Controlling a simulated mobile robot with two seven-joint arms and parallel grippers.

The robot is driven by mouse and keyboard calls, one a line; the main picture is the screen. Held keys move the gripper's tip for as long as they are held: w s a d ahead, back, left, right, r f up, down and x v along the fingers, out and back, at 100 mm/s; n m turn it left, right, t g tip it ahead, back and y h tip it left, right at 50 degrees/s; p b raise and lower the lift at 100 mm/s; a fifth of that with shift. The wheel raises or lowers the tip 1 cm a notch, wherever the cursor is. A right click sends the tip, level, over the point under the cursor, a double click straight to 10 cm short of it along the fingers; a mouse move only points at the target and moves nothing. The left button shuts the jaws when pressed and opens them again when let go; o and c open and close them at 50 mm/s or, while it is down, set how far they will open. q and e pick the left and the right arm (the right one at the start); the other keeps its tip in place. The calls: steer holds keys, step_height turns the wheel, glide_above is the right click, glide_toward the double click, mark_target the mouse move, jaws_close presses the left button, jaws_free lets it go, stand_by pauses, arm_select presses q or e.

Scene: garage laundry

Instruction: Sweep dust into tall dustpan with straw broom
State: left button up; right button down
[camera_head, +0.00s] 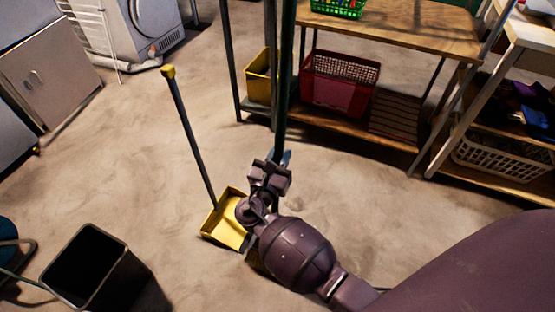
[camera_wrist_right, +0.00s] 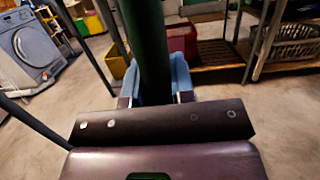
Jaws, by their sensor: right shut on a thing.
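The tall dustpan (camera_head: 222,238) is yellow and lies on the floor left of my right arm. Its long dark handle (camera_head: 190,135) stands up, leaning to the left, with a yellow tip. My right gripper (camera_head: 281,160) is shut on the dark green broom handle (camera_head: 283,100), which runs upright past the shelf. In the right wrist view, blue fingers of the gripper (camera_wrist_right: 156,88) sit on both sides of the green handle (camera_wrist_right: 146,45). The broom's lower end is mostly hidden behind my arm. I cannot pick out dust from the floor's darker smudges. My left gripper is out of view.
A wooden-topped shelf (camera_head: 420,32) stands behind, with a red basket (camera_head: 340,95) and a yellow bin (camera_head: 258,88) below. A black bin (camera_head: 65,295) stands at lower left. A washer (camera_head: 150,30) is at the back left. Open floor (camera_head: 110,160) lies left of the dustpan.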

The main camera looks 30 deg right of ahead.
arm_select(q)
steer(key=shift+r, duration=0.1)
arm_select(e)
steer(key=x, duration=0.3)
steer(key=f+x, duration=0.1)
steer(key=x, duration=0.1)
steer(key=shift+w+d+r, duration=0.1)
steer(key=shift+w+d, duration=0.05)
steer(key=shift+s+a+r+p, duration=0.25)
steer(key=shift+r+p, duration=0.35)
steer(key=shift+r, duration=0.3)
steer(key=shift+s+a+r+p, duration=0.15)
steer(key=shift+a+r+p, duration=0.15)
steer(key=shift+r+p, duration=0.45)
steer(key=shift+s+a+r+p, duration=0.25)
steer(key=shift+r+p, duration=0.2)
steer(key=shift+r, duration=0.55)
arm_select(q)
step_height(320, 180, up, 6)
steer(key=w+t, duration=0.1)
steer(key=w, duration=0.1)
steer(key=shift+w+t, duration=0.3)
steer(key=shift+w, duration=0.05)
arm_select(e)
steer(key=shift+f, duration=0.15)
